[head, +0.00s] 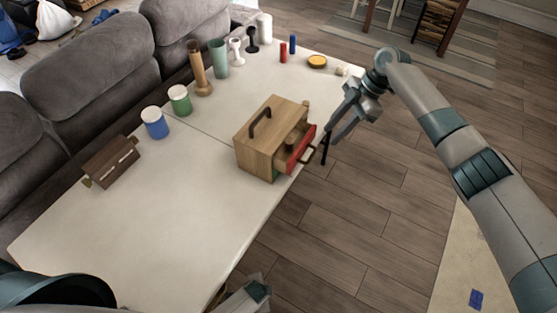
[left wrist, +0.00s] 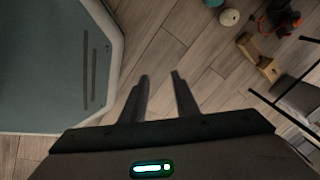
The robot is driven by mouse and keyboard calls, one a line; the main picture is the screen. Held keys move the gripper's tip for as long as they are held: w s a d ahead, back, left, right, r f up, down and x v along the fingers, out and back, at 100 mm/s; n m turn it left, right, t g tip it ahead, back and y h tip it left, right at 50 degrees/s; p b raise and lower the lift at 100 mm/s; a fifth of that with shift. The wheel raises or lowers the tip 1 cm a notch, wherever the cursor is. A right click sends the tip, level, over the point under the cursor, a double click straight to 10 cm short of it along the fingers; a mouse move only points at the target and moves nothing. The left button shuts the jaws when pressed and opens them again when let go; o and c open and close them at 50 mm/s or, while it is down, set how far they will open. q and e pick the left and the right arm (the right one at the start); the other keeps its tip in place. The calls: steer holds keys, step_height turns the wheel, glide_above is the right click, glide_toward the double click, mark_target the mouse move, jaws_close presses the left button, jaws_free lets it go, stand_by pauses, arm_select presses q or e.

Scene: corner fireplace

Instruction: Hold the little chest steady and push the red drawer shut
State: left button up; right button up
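The little wooden chest (head: 258,148) stands upright near the right edge of the white table, with a dark handle on top. Its red drawer (head: 301,143) is pulled out on the right side, over the table edge, and has a dark handle on its front. Something brown shows inside the drawer. My right gripper (head: 328,139) is just right of the drawer front, fingers apart and empty; I cannot tell whether it touches the drawer. My left gripper (left wrist: 160,76) is open and empty over the wooden floor, away from the chest. Its fingers do not show clearly in the head view.
The white table (head: 140,215) holds a blue jar (head: 154,123), a green jar (head: 180,100), a brown box (head: 111,162), tall vases and candlesticks at the back, and a yellow dish (head: 317,62). A grey sofa (head: 95,80) borders its left side. The table front is clear.

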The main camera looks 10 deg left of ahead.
mark_target(253, 127)
arm_select(q)
steer(key=w+d+r+m+t+y, duration=0.1)
steer(key=w+d+r+m+t, duration=0.35)
steer(key=w+r+m, duration=0.8)
steer(key=w+d+r+m+t+y, duration=0.1)
steer(key=w+d+r+m+t, duration=0.4)
steer(key=w+r+m, duration=0.75)
steer(key=s+a+r+y, duration=0.1)
steer(key=a+r+y, duration=0.3)
steer(key=r, duration=0.9)
steer(key=s+a+r+y, duration=0.2)
steer(key=a+r+y, duration=0.2)
steer(key=r, duration=0.9)
steer(key=shift+a+r, duration=0.15)
steer(key=shift+a, duration=0.2)
steer(key=shift+g, duration=0.25)
steer(key=x, duration=1.7)
steer(key=shift+w+a+r, duration=0.1)
steer(key=shift+a, duration=0.05)
